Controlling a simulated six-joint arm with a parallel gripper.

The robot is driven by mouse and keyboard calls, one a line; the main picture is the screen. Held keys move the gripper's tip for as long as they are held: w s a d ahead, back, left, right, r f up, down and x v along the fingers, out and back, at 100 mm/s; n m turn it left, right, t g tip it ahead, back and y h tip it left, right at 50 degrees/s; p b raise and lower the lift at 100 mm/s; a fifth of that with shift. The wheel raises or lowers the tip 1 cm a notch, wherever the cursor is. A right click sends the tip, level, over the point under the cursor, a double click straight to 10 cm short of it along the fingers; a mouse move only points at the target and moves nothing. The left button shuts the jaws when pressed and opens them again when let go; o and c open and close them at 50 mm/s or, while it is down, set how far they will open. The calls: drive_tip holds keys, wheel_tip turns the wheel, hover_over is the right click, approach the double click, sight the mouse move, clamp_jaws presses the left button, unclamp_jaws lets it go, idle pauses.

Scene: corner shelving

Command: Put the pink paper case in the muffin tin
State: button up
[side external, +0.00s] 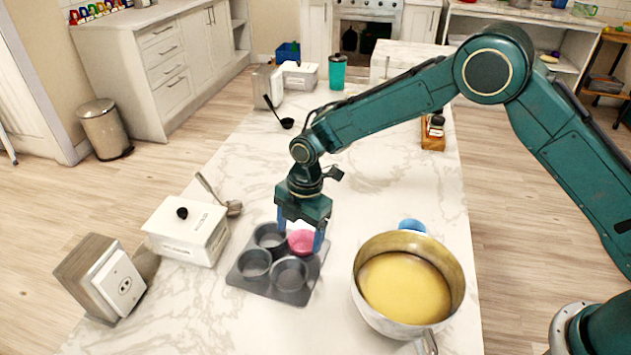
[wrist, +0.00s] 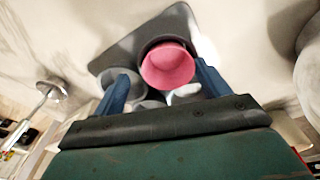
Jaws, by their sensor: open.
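The pink paper case (side external: 301,242) sits in the back-right cup of the dark grey muffin tin (side external: 313,270). In the wrist view the pink case (wrist: 168,66) looks upright inside its cup, with the dark tin (wrist: 125,47) around it. My gripper (side external: 300,232) is directly over that corner of the tin, pointing down. Its two blue fingers are spread on either side of the case, also in the wrist view (wrist: 163,70). I cannot tell whether either finger touches the case. The other cups look empty.
A metal bowl of yellow batter (side external: 405,288) stands right of the tin, with a blue round item (side external: 412,226) behind it. A white lidded box (side external: 187,231) and a spoon (side external: 217,194) are at left.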

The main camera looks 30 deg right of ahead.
wheel_tip(320, 180, up, 14)
drive_tip(key=d, duration=0.1)
drive_tip(key=shift+d, duration=0.4)
idle(0.3)
drive_tip(key=shift+f, duration=0.1)
drive_tip(key=s+d+r+m+t, duration=0.3)
drive_tip(key=s+d+r+m, duration=0.9)
drive_tip(key=d+r, duration=0.35)
drive_tip(key=s+d+m+t, duration=0.1)
drive_tip(key=s+d+m, duration=0.1)
drive_tip(key=s, duration=0.4)
drive_tip(key=s+d+f+m+h, duration=0.1)
drive_tip(key=s+d+m, duration=0.2)
drive_tip(key=s+m, duration=0.2)
drive_tip(key=s+d+m+t, duration=0.1)
drive_tip(key=s+d+m, duration=0.2)
drive_tip(key=s, duration=0.5)
drive_tip(key=shift+s+d+f+m+t, duration=0.2)
drive_tip(key=shift+s+m+t, duration=0.1)
drive_tip(key=shift+s, duration=0.1)
